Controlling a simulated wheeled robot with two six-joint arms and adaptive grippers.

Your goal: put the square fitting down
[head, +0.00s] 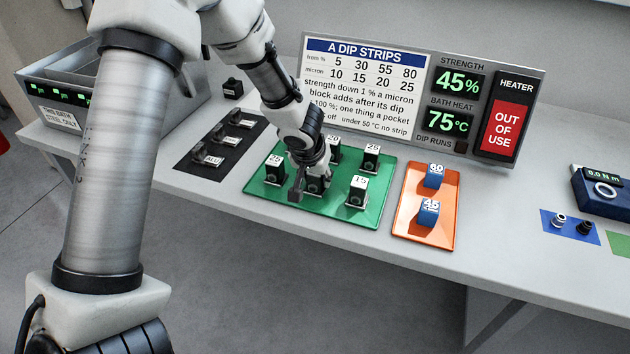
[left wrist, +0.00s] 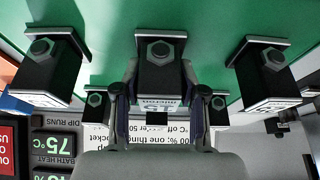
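My left gripper (head: 311,176) reaches down over the green tray (head: 258,186). Its fingers, also in the left wrist view (left wrist: 160,88), lie close against both sides of a black square fitting (left wrist: 160,75) with a hex nut and a white label ending in 5. The gripper looks shut on it. In the head view the fitting (head: 316,186) is partly hidden by the gripper. It is upright at or just above the tray; I cannot tell whether it touches. My right gripper is not in view.
Several similar black fittings stand around it in the tray, including one labelled 15 (head: 357,192). An orange tray (head: 411,212) with two blue blocks is to the right. A dark mat (head: 222,141) with black pieces is to the left. A sign (head: 366,85) stands behind.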

